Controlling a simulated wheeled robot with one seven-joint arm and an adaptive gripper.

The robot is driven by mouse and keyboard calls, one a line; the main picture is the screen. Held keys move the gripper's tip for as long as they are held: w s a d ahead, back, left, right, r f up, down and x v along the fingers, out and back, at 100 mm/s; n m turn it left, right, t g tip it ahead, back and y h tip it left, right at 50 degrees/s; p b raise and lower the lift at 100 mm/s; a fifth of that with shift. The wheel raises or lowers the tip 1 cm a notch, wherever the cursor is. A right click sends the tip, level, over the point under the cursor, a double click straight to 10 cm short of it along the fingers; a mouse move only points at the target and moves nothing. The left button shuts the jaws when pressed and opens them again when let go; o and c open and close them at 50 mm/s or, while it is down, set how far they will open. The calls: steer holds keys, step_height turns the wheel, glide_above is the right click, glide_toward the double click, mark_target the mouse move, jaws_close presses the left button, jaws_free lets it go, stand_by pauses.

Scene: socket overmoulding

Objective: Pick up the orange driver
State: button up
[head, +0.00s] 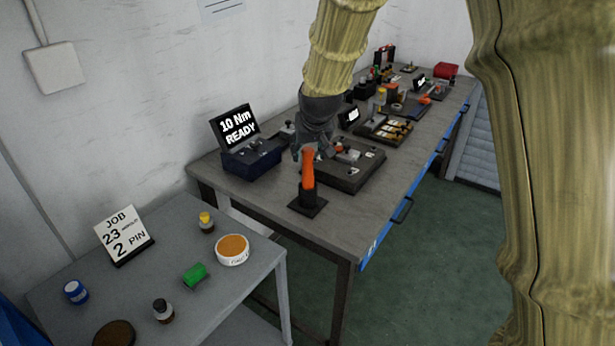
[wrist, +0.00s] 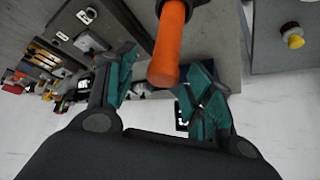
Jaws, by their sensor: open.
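The orange driver (head: 307,172) stands upright on a dark square base (head: 307,206) near the near end of the long workbench. In the wrist view the orange driver (wrist: 168,45) reaches down between the two teal-padded fingers. My gripper (head: 303,150) is at the driver's upper part in the head view. In the wrist view my gripper (wrist: 160,88) is open, with a finger on each side of the driver and gaps visible between. The driver's upper end is partly hidden by the gripper in the head view.
A torque display (head: 238,122) reading "10 Nm READY" stands on a dark blue box left of the driver. A black fixture plate (head: 350,175) lies close on the right. A lower side table (head: 190,312) holds a job card, bottles and a round tub.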

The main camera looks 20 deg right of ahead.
mark_target(308, 178)
steer(key=shift+p+x, duration=0.4)
steer(key=shift+x, duration=2.2)
steer(key=shift+s+a, duration=0.1)
jaws_close()
